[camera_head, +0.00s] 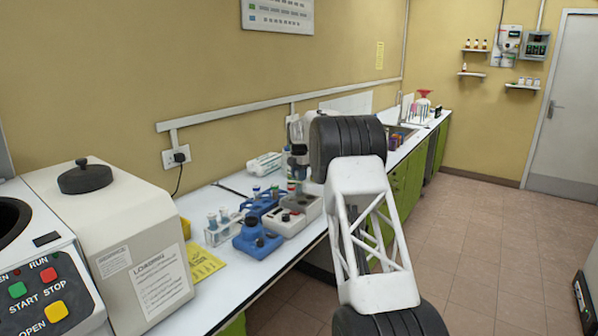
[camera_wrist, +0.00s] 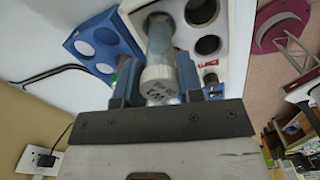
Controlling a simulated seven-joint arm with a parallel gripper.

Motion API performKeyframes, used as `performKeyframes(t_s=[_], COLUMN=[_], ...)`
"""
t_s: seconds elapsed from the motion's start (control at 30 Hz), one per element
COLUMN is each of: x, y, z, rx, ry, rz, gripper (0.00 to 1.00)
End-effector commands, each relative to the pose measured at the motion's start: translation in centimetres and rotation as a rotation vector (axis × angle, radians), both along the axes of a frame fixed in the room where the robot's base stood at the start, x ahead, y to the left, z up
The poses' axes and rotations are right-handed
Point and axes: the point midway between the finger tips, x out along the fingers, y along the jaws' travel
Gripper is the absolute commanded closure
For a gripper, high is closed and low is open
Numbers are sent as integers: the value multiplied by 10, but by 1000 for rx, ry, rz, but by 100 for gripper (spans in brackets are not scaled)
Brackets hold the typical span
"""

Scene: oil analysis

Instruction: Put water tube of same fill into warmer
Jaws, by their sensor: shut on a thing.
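My gripper (camera_wrist: 155,88) is shut on a tube (camera_wrist: 160,45) with a pale grey, marked cap, seen from the cap end in the wrist view. The tube looks bluish and points at the white block with round dark holes, which I take for the warmer (camera_wrist: 226,45). Its far end overlaps one hole; I cannot tell whether it is inside. Two other holes show empty. In the head view the warmer (camera_head: 287,222) sits on the bench under my gripper (camera_head: 297,178), partly hidden by my arm. The held tube's fill level cannot be made out.
A blue rack (camera_wrist: 100,42) with round holes stands beside the warmer. In the head view, a clear rack (camera_head: 222,238) with capped tubes and a blue device (camera_head: 254,246) stand to its left. A centrifuge (camera_head: 45,262) fills the near left.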

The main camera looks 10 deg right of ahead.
Motion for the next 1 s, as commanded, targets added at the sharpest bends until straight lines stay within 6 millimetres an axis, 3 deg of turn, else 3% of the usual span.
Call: performKeyframes(t_s=[0.5,1.0], x=[0,0], y=[0,0], z=[-32,-38], rx=[0,0], ry=[0,0], rz=[0,0], gripper=[92,92])
